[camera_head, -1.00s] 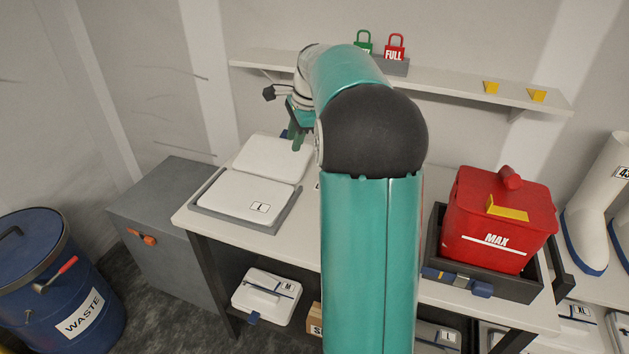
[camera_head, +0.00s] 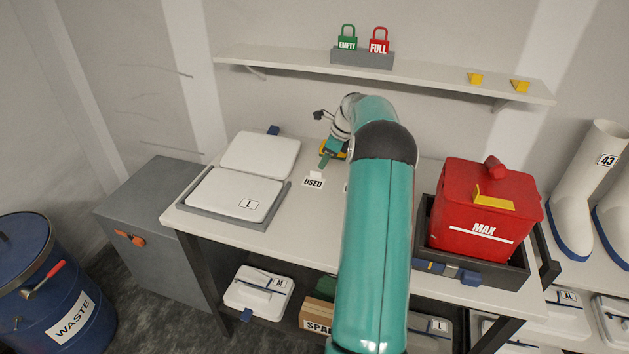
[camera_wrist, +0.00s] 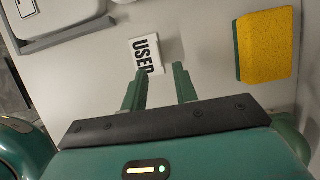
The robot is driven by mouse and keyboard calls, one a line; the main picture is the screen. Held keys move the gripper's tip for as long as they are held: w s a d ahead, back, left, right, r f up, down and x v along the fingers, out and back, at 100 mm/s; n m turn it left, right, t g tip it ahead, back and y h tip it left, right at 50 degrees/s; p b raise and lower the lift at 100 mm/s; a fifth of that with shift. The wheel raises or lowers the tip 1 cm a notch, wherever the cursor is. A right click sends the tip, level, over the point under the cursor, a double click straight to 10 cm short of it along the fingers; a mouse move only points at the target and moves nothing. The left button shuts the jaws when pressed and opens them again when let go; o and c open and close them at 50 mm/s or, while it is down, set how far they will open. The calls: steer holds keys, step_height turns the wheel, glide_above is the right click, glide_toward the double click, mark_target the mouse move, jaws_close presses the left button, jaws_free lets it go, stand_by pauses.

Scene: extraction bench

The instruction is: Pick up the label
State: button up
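A white label (camera_head: 313,182) printed USED lies on the white bench top, right of the lidded white boxes. In the wrist view the label (camera_wrist: 146,55) lies just beyond my fingertips, nearer the left finger. My gripper (camera_wrist: 159,80) is open, with two green fingers apart and nothing between them. In the head view my gripper (camera_head: 327,158) is over the bench, just behind and right of the label. I cannot tell its exact height above the bench.
A yellow and green sponge (camera_wrist: 268,45) lies right of the label in the wrist view. A red MAX bin (camera_head: 485,212) stands at the right. A wall shelf (camera_head: 430,80) runs above the bench.

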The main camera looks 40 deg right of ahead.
mark_target(314, 179)
steer(key=x, duration=0.6)
steer(key=shift+w+a, duration=0.15)
steer(key=shift+r, duration=0.1)
jaws_close()
